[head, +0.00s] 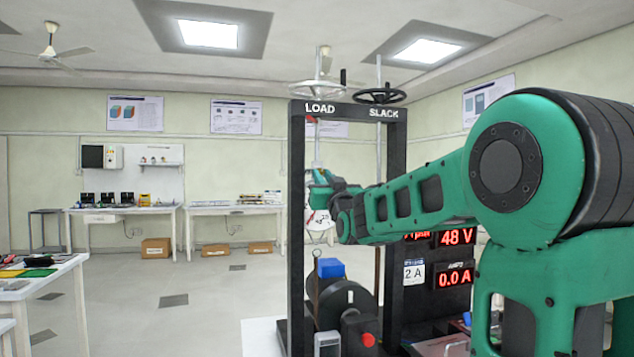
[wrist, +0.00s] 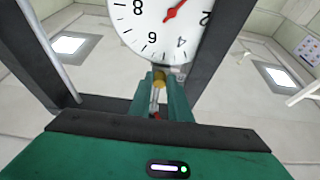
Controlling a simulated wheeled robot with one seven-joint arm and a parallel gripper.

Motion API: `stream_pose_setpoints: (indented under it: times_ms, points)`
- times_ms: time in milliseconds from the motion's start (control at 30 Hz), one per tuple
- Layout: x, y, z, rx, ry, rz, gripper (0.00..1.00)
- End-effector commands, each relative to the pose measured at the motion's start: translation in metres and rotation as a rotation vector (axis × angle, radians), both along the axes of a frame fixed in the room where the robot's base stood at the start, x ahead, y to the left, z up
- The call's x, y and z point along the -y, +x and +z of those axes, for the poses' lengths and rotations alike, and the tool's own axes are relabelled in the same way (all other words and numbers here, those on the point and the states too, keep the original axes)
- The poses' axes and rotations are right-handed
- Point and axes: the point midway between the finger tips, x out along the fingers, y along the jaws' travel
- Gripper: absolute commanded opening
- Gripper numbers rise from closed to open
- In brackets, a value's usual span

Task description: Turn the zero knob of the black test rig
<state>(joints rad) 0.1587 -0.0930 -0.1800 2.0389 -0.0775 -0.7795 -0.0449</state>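The black test rig (head: 297,235) stands right of centre in the head view, with LOAD and SLACK handwheels on top. Its white round dial (head: 317,222) hangs inside the frame, partly hidden by my arm. In the wrist view the dial (wrist: 150,22) shows black numerals and a red needle, cut off by the top edge. A small brass-coloured knob (wrist: 158,78) sits at the dial's lower rim. My gripper (wrist: 159,82) has its green fingertips on either side of this knob, with a narrow gap between them. Whether they touch it is unclear.
A dark drum with a blue block (head: 330,268) and a red button (head: 368,340) sit low in the rig. Red displays (head: 455,237) read 48 V and 0.0 A. Rig posts (wrist: 215,45) stand close around my gripper. Open floor lies left of the rig.

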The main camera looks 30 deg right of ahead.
Motion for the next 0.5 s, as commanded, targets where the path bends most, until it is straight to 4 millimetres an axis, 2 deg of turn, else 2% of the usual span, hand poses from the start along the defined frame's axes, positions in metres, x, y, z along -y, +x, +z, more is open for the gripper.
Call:
stream_pose_setpoints:
  times_ms: [500]
  points:
    - [-0.0035, 0.0009, 0.0001, 0.022, 0.074, 0.005, 0.00]
